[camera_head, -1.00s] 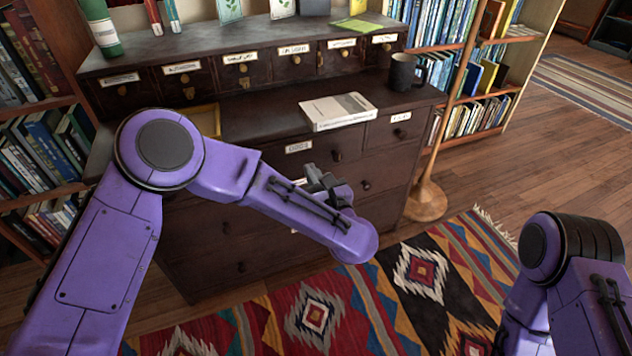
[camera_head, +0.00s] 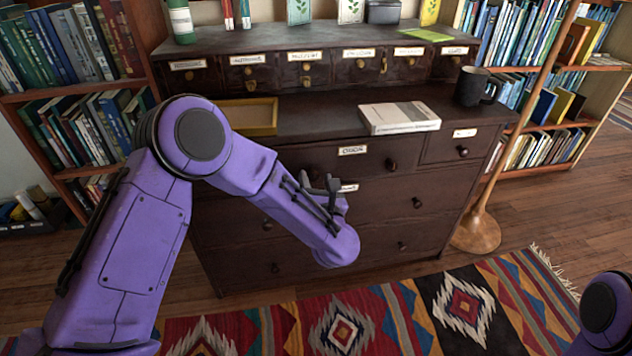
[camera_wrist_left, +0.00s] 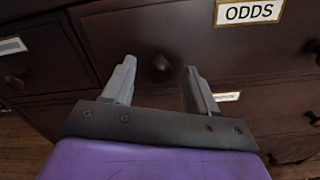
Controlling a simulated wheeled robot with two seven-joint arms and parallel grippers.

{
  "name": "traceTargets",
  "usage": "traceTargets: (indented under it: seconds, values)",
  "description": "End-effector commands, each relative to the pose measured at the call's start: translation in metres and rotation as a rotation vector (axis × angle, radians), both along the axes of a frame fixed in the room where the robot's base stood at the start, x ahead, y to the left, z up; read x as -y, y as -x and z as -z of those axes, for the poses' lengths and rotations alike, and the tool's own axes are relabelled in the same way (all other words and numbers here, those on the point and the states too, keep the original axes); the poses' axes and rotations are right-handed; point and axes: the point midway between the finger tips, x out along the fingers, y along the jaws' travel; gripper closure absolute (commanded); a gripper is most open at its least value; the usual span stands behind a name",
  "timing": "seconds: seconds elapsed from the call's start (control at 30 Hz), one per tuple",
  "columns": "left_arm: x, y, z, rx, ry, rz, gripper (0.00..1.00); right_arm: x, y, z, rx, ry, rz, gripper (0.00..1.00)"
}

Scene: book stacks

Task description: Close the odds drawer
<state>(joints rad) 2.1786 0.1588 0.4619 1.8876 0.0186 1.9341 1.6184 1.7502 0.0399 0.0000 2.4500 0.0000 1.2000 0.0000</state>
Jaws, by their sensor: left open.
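The odds drawer (camera_head: 372,160) is the wide dark wooden front with an ODDS label, high in the chest. The label (camera_wrist_left: 249,12) is clear in the left wrist view. I cannot tell how far the drawer stands out. My left gripper (camera_head: 332,184) is in front of the chest, partly hidden by its own arm. In the left wrist view, the open left gripper (camera_wrist_left: 158,80) faces the drawer front, with a round knob (camera_wrist_left: 160,68) seen between its fingers. Nothing is held. The right gripper is out of view; only part of my right arm shows.
A white book (camera_head: 399,117), a dark mug (camera_head: 474,87) and a yellow-edged tray (camera_head: 262,116) are on the chest top. A wooden stand (camera_head: 477,230) is at its right. A patterned rug (camera_head: 440,305) covers the floor in front.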

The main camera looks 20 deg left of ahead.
Motion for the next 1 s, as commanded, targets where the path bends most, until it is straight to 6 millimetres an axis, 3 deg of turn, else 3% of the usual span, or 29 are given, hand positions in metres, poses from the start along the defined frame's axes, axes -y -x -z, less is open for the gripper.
traceTargets:
  seconds: [0.37,0.53,0.57,0.73,1.0]
  values:
    - [-0.006,-0.009,0.0,0.0,0.0,0.0,0.42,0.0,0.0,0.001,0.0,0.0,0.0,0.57]
    - [-0.006,-0.009,0.0,0.0,0.0,0.0,0.97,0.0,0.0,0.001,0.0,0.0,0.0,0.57]
    - [-0.006,-0.009,0.0,0.0,0.0,0.0,1.0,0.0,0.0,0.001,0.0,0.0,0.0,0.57]
    - [-0.009,-0.012,0.001,0.0,0.001,-0.001,1.0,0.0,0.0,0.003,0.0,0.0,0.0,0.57]
    - [-0.022,-0.034,0.0,0.001,0.0,0.0,1.0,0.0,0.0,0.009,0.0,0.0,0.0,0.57]
